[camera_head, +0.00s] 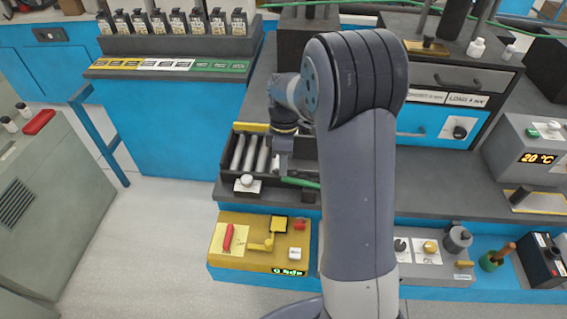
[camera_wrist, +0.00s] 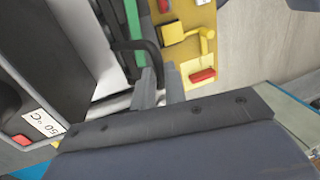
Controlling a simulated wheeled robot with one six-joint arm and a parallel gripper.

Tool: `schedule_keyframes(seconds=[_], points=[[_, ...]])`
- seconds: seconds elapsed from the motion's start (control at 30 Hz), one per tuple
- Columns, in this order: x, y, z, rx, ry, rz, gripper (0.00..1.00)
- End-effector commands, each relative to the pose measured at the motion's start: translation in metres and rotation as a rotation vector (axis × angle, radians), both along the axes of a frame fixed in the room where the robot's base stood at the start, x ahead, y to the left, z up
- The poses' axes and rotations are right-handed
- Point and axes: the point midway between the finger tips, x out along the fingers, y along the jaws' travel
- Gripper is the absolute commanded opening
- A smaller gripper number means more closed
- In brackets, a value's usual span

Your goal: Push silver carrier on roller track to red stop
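The roller track (camera_head: 237,152) is a dark frame with several silver rollers (camera_head: 250,155), left of my arm in the head view. A yellow strip lies at its far end and a green strip (camera_head: 301,183) near its front; a green strip also shows in the wrist view (camera_wrist: 134,18). I cannot make out the silver carrier or the red stop; my arm hides part of the track. My gripper (camera_head: 284,170) points down over the right side of the track.
A yellow panel (camera_head: 260,256) with a red lever and buttons stands in front of the track; it shows in the wrist view (camera_wrist: 188,48). A dark loop-shaped handle (camera_wrist: 122,50) is close to the fingers. A heater box (camera_head: 520,150) stands at right.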

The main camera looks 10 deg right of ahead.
Motion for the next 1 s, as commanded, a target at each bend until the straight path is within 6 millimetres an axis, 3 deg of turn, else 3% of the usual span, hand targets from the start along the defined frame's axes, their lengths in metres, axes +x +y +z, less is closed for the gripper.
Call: schedule_keyframes(seconds=[0.13, 0.6, 1.0], points=[[0.0, 0.0, 0.0, 0.0, 0.0, 0.0, 0.0], [-0.001, -0.003, 0.0, 0.0, 0.0, -0.002, 0.0], [-0.028, -0.08, 0.0, -0.001, -0.003, -0.005, 0.0]])
